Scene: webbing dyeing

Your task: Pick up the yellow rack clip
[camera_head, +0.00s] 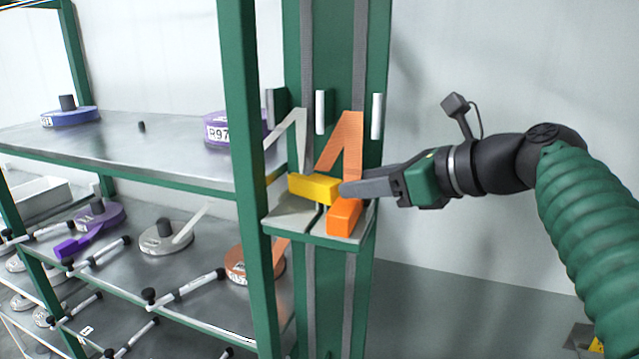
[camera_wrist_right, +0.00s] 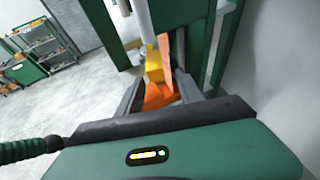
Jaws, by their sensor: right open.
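The yellow rack clip (camera_head: 313,188) is a block at the small grey ledge on the green post. My right gripper (camera_head: 346,188) comes in from the right, with its fingertips at the clip's right end. In the right wrist view, the yellow clip (camera_wrist_right: 154,66) shows ahead, between the two open fingers (camera_wrist_right: 157,88). I cannot tell whether the fingers touch it. An orange clip (camera_head: 344,217) sits just below and right of the yellow one. My left gripper is not in view.
White and orange webbing strips (camera_head: 345,140) hang above the ledge (camera_head: 290,218). A green upright (camera_head: 243,170) stands just left. Shelves (camera_head: 130,145) with webbing rolls, including a purple one (camera_head: 220,130), fill the left. The wall side at right is clear.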

